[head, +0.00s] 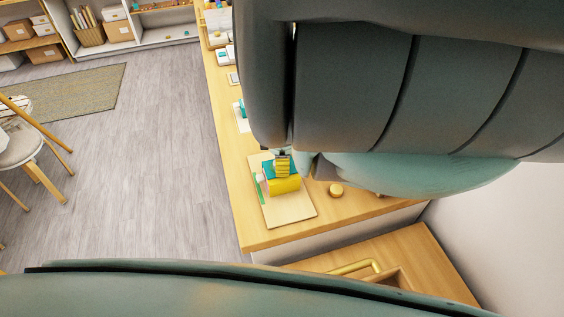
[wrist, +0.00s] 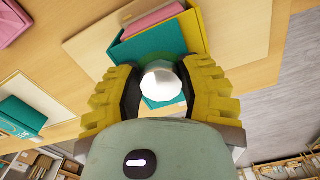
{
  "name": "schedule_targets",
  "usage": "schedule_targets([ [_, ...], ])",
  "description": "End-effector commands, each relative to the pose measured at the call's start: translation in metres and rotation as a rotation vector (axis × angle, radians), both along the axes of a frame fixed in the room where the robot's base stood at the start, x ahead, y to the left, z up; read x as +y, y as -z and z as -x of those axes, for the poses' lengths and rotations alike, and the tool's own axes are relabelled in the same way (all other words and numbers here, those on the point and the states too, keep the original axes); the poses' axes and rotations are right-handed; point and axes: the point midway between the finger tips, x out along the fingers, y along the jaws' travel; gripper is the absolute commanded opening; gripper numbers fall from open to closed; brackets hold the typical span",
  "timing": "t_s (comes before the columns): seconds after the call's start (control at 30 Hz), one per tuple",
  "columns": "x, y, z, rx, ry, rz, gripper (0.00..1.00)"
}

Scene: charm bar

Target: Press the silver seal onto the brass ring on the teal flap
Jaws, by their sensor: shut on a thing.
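My gripper (wrist: 163,88) has its two yellow, black-padded fingers shut on the silver seal (wrist: 161,80), a shiny rounded piece. In the wrist view the seal overlaps the teal flap (wrist: 150,42) of a yellow box (wrist: 165,15); I cannot tell whether it touches the flap. A further bit of teal shows between the fingers below the seal. The brass ring cannot be made out and may be hidden behind the seal. In the head view my gripper (head: 282,162) is over the yellow box (head: 284,186) and its teal flap (head: 267,172); the seal is not distinguishable there.
The box rests on a pale wooden board (head: 288,212) near the counter's (head: 260,238) end. A small round brass-coloured piece (head: 336,190) stands right of the board. In the wrist view another teal item (wrist: 22,115) and a pink piece (wrist: 10,22) lie to the left.

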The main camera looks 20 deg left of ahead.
Motion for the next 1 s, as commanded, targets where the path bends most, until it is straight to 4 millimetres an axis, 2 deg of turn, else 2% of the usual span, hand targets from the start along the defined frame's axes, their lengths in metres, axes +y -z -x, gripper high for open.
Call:
schedule_targets([
  [0.33,-0.0005,0.0009,0.0003,0.001,0.000,0.000,0.18],
  [0.37,-0.0005,0.0009,0.0003,0.001,0.000,0.000,0.43],
  [0.4,-0.0005,0.0009,0.0005,0.001,0.000,0.000,0.47],
  [0.67,-0.0003,0.0005,0.0002,0.001,0.000,0.000,0.74],
  [0.83,-0.0002,0.0002,0.0002,0.000,0.000,0.000,0.74],
  [0.87,-0.0002,0.0002,0.0002,0.000,0.000,0.000,0.81],
  [1.0,-0.0001,0.0002,0.0001,0.000,0.000,0.000,0.95],
])
